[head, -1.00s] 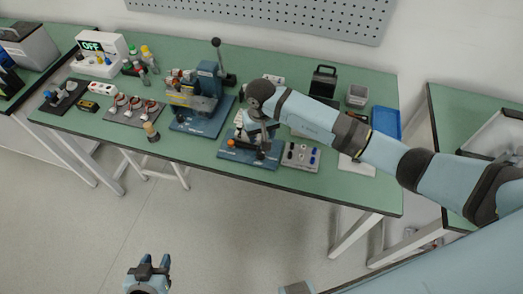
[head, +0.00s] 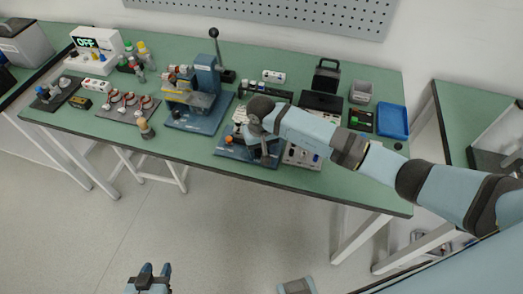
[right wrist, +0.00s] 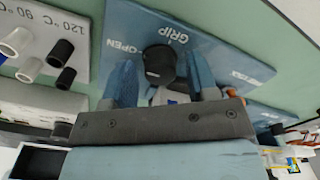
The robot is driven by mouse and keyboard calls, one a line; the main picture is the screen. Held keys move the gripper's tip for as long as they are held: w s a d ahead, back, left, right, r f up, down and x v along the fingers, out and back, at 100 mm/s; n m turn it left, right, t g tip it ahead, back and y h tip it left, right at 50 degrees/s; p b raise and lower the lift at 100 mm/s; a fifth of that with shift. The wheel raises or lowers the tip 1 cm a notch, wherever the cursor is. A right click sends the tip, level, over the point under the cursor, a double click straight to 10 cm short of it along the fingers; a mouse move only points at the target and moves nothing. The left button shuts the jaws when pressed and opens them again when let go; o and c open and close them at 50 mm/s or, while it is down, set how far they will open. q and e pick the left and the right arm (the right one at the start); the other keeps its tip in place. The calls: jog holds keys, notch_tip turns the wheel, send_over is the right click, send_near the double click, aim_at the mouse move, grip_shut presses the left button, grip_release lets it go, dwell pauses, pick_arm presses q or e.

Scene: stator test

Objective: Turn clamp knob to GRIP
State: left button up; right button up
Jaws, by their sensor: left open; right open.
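The black clamp knob (right wrist: 160,66) stands on a blue base plate (right wrist: 205,45) in the right wrist view, with the words GRIP and OPEN printed beside it. My right gripper (right wrist: 164,78) is open, with one finger on each side of the knob. Whether either finger touches it I cannot tell. In the head view the blue fixture base (head: 228,151) is partly covered by my right arm, which hides the knob and most of the right gripper. My left gripper (head: 150,272) is open and empty, low in the head view, away from the bench.
A second blue fixture with a lever (head: 205,85) stands left of my right gripper. A white panel with temperature marks (right wrist: 45,35) lies close beside the knob's plate. A blue tray (head: 393,122) and a grey bin (head: 360,92) are at the bench's right end.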

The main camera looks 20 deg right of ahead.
jog(key=shift+c, duration=0.2)
jog(key=c, duration=0.7)
jog(key=shift+o, duration=0.2)
jog(key=m, duration=1.1)
jog(key=shift+r+p, duration=0.1)
jog(key=shift+p, duration=0.3)
jog(key=m, duration=0.2)
jog(key=shift+w+m, duration=0.1)
jog(key=shift+m, duration=0.2)
jog(key=o, duration=0.7)
jog(key=shift+d, duration=0.1)
